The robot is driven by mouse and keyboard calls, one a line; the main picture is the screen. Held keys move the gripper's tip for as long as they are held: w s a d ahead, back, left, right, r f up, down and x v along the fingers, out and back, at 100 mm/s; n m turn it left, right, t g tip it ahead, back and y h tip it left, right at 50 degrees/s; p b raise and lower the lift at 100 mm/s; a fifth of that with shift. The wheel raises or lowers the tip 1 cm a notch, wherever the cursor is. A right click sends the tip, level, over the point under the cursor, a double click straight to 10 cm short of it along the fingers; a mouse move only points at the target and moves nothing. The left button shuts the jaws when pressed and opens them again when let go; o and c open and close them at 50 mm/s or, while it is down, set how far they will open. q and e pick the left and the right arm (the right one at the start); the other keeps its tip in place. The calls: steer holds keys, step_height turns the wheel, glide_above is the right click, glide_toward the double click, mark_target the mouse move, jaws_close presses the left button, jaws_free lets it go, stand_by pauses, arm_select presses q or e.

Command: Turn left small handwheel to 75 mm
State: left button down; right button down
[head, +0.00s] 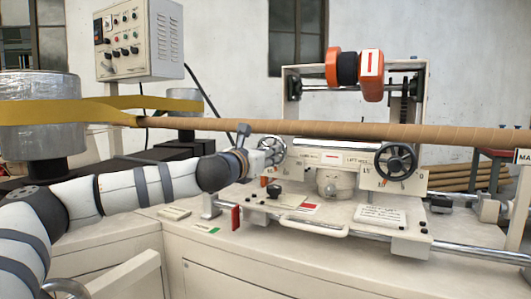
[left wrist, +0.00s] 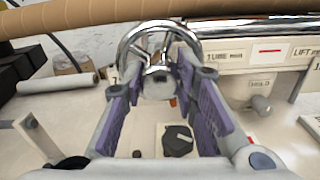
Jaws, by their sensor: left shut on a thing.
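The left small handwheel (head: 274,148) is a chrome spoked wheel on the front of the machine's white carriage. It also fills the upper middle of the left wrist view (left wrist: 187,34). My left gripper (head: 261,156) reaches it from the left. In the left wrist view its two purple-padded fingers (left wrist: 158,82) close on either side of the wheel's central hub, with the rim above. A "TUBE mm" label strip (left wrist: 226,57) is just right of the wheel; its reading is too small to tell. My right gripper is out of view.
A larger black handwheel (head: 396,162) sits to the right. A long brown paper tube (head: 350,130) runs across above the wheels. A black knob (left wrist: 178,140) is below the fingers. A control box (head: 140,38) and a yellow belt (head: 90,108) are at the left.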

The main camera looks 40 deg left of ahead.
arm_select(q)
steer(key=m+p, duration=0.2)
steer(key=m, duration=0.2)
steer(key=shift+r, duration=0.2)
steer(key=m+p, duration=0.1)
steer(key=m, duration=0.3)
steer(key=m+p, duration=0.2)
steer(key=m, duration=0.2)
steer(key=shift+f+m+p, duration=0.1)
steer(key=shift+m+p, duration=0.6)
steer(key=shift+m, duration=0.6)
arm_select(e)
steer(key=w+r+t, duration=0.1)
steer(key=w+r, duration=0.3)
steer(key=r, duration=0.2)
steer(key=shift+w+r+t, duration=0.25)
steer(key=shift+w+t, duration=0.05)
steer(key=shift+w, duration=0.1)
arm_select(q)
steer(key=shift+f, duration=0.1)
steer(key=c, duration=1.3)
jaws_free()
